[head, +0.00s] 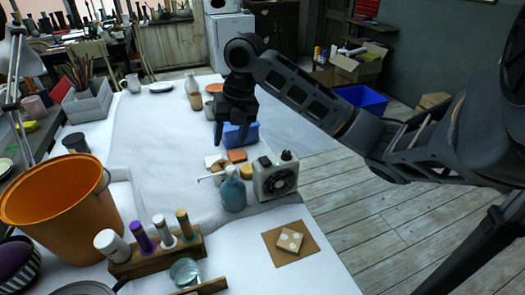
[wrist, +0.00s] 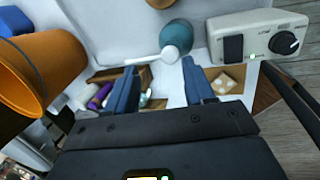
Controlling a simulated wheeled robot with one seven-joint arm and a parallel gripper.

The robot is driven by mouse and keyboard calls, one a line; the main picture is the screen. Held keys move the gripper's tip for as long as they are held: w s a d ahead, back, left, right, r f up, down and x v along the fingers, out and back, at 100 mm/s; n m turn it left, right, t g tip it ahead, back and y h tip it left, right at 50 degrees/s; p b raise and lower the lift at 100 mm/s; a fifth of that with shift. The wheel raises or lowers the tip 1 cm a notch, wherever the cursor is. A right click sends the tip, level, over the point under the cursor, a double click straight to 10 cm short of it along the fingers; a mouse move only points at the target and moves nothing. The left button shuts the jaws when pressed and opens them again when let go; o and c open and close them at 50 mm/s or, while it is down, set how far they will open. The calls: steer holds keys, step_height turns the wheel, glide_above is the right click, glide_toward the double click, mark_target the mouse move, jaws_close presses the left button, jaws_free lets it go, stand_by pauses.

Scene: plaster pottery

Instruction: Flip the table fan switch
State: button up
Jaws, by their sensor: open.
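The table fan (head: 275,177) is a small pale box with a dark round grille, standing on the white-covered table. Its top shows in the wrist view (wrist: 262,24), with a dark rectangular switch (wrist: 232,48), a round black knob (wrist: 287,42) and a small green light. I cannot tell which way the switch is tipped. My gripper (head: 231,132) is open and empty, above the table and behind and left of the fan in the head view. In the wrist view the fingers (wrist: 160,88) point down, apart from the fan, which lies up and right of them.
A teal spray bottle (head: 233,192) stands close to the fan's left side. A blue box (head: 236,134) and sponges lie behind it. An orange bucket (head: 55,205) and a wooden rack (head: 155,258) with stamps stand left and front. A brown board (head: 271,243) lies in front.

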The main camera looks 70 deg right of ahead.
mark_target(265, 161)
steer(key=s+d, duration=0.1)
steer(key=s, duration=0.1)
steer(key=s+d+g, duration=0.1)
steer(key=s+d, duration=0.1)
steer(key=s+d+n+g, duration=0.1)
steer(key=s+d, duration=0.1)
steer(key=shift+s+d+r+h, duration=0.15)
steer(key=shift+s+r+h, duration=0.1)
steer(key=shift+h, duration=0.15)
steer(key=shift+s+d+f, duration=0.1)
steer(key=shift+s+f, duration=0.05)
steer(key=shift+f, duration=0.05)
step_height(265, 161, down, 7)
steer(key=shift+f+p, duration=0.2)
steer(key=shift+p, duration=0.35)
steer(key=shift+c, duration=0.2)
